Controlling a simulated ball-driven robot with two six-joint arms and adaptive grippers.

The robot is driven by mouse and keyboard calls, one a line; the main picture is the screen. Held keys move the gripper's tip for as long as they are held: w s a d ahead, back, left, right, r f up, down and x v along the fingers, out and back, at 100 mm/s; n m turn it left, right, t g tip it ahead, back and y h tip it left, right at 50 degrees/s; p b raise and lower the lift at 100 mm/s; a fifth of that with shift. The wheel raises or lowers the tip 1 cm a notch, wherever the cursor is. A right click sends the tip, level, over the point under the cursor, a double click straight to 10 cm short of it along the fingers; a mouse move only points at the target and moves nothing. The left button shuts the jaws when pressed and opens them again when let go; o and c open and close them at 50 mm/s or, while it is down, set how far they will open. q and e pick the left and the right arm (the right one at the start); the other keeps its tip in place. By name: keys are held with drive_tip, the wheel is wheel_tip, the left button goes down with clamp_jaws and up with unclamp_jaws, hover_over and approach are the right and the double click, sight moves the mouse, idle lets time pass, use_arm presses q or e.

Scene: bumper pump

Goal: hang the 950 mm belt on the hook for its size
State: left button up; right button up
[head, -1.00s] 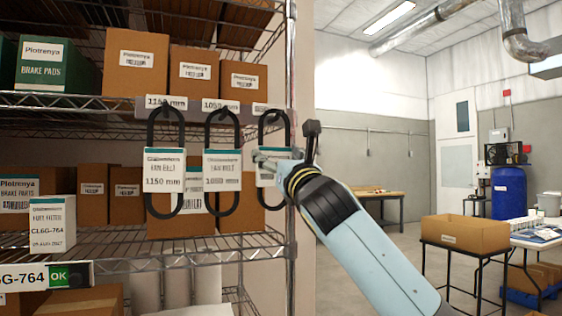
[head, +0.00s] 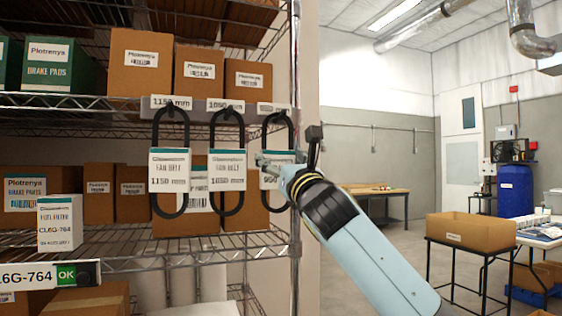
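The 950 mm belt is a black loop (head: 291,134) with a white and teal card reading "950" (head: 269,183), partly covered by my gripper. It hangs upright below the third, rightmost size label (head: 273,107) on the shelf edge; that label's text is too small to read. The loop's top is at the label's lower edge, and I cannot make out the hook there. My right gripper (head: 267,164) is in front of the belt's card, its fingers overlapping the card's upper part. Whether the fingers grip it is unclear. My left gripper is out of view.
A 1150 mm belt (head: 169,170) and a 1050 mm belt (head: 227,170) hang to the left under their own labels. Brown boxes (head: 139,62) stand on the shelf above. The shelf's upright post (head: 295,70) is just right of the belt.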

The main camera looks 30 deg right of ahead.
drive_tip(key=o, duration=0.4)
